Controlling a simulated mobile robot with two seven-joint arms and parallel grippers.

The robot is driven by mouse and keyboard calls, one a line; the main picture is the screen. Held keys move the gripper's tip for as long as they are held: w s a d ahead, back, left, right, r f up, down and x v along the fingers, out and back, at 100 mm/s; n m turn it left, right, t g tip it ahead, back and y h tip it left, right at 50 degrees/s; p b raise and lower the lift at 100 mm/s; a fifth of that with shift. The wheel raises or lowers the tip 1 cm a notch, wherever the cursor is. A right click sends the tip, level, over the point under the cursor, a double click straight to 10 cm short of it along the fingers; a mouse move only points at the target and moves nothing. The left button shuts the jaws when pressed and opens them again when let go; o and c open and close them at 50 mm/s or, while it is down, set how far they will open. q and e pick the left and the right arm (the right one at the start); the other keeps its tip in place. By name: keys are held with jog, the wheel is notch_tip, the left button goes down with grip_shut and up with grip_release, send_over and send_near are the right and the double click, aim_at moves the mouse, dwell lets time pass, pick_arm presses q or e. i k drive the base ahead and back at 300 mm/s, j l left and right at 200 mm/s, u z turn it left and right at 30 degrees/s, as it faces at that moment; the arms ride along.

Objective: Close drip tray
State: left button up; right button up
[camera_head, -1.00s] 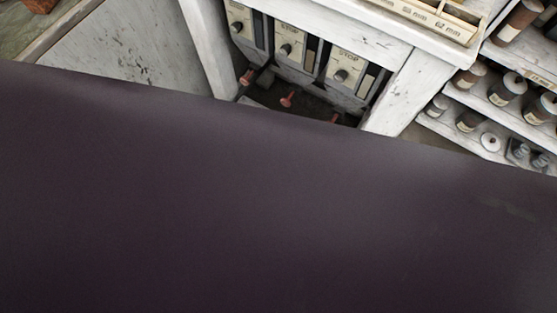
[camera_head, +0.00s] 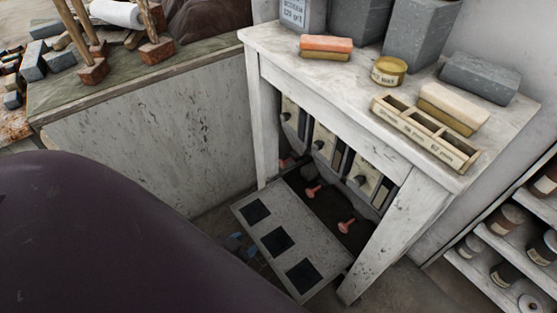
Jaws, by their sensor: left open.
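The drip tray (camera_head: 262,222) is a pale grey panel with three dark square openings. It juts out at a slant from the low front of the white stand, and its inner end lies by the dark cavity under the stand. My left gripper (camera_head: 240,244) shows only as a small bluish part just left of the tray's outer edge, low down. It is open, and most of it is hidden behind my dark arm. I cannot tell whether it touches the tray. My right gripper is not in view.
The white stand (camera_head: 262,60) carries grey blocks, a yellow tin (camera_head: 389,71) and a compartment box (camera_head: 425,134). Salmon-coloured knobs (camera_head: 346,226) show in the cavity. A workbench (camera_head: 150,140) stands at left, and shelves with jars (camera_head: 505,222) at right. My dark arm fills the lower left.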

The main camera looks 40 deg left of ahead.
aim_at(304, 254)
jog(key=l+u, duration=0.3)
jog(key=k+l+u, duration=0.1)
jog(key=l+u, duration=0.2)
jog(key=u, duration=0.8)
jog(key=i+z, duration=0.5)
jog(key=z, duration=0.25)
